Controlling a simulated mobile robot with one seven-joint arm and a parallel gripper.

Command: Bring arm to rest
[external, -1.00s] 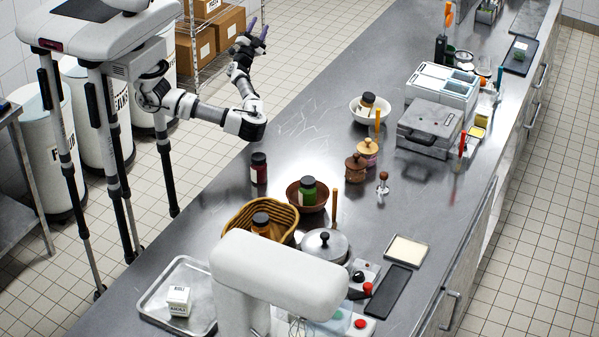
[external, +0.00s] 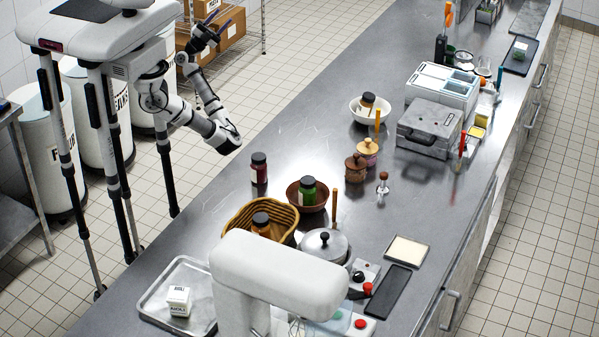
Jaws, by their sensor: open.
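My gripper (external: 222,21) is raised at the top left in the external view, in front of the boxes on the wire shelf. Its two purple-blue fingers are apart, and nothing shows between them. My arm (external: 207,118) is folded, with its elbow low and its forearm pointing up. The arm is left of the steel counter (external: 300,110) in the picture and appears clear of the things on it.
On the counter stand a dark red jar (external: 259,168), a brown bowl (external: 322,206) with a green jar, a wicker basket (external: 238,217), a white bowl (external: 357,116) and a white mixer (external: 280,268). Cardboard boxes (external: 231,27) sit on the wire shelf behind my gripper.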

